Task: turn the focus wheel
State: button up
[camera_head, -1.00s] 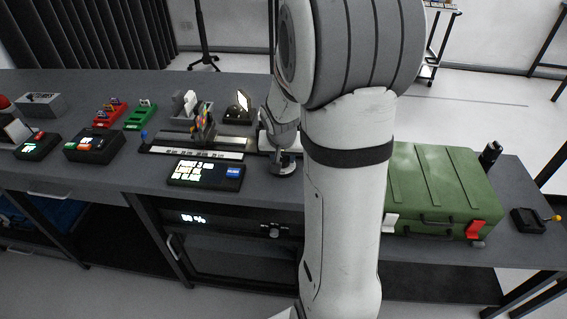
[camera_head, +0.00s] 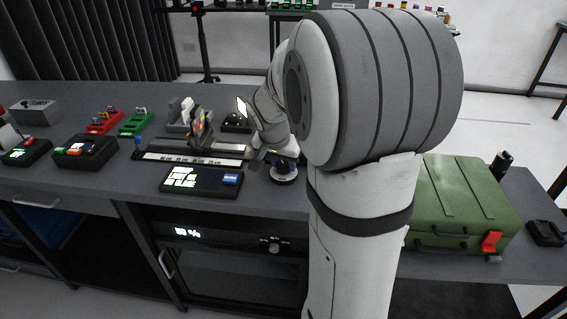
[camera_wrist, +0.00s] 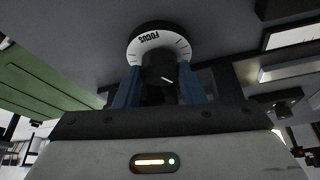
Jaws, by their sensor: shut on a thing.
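The focus wheel (camera_wrist: 158,67) is a black knob with a white pointer line, on a white dial (camera_wrist: 139,45) marked FOCUS. In the wrist view my gripper (camera_wrist: 160,74) has one blue finger on each side of the knob and is shut on it. The knob's lower side is partly hidden between the fingers. In the head view the wheel (camera_head: 284,175) stands on the bench right of the display box (camera_head: 200,180), with my gripper (camera_head: 280,158) at it, mostly hidden by my arm.
A ruled rail (camera_head: 195,159) with upright plates lies left of the wheel. A lit panel (camera_head: 240,107) stands behind. A green case (camera_head: 462,200) is at the right, beyond my arm. Red (camera_head: 103,123) and green (camera_head: 136,123) trays and dark boxes fill the left bench.

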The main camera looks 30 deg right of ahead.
jog(key=o, duration=1)
jog(key=v, duration=0.7)
jog(key=shift+r+p, duration=0.35)
jog(key=shift+p, duration=0.05)
jog(key=shift+s+a, duration=0.15)
jog(key=s+a+r+n+y+p, duration=0.1)
jog(key=s+a+n+p, duration=0.3)
jog(key=s, duration=0.4)
jog(key=s+a+r+n+y+p, duration=0.2)
jog(key=s+a+r+n+p, duration=0.1)
jog(key=s+a, duration=0.4)
jog(key=s+n+p, duration=0.1)
jog(key=s+n, duration=0.1)
jog(key=shift+s+a+r+n+p, duration=0.25)
jog(key=shift+a+r+n+p, duration=0.05)
jog(key=shift+r+n+p, duration=0.1)
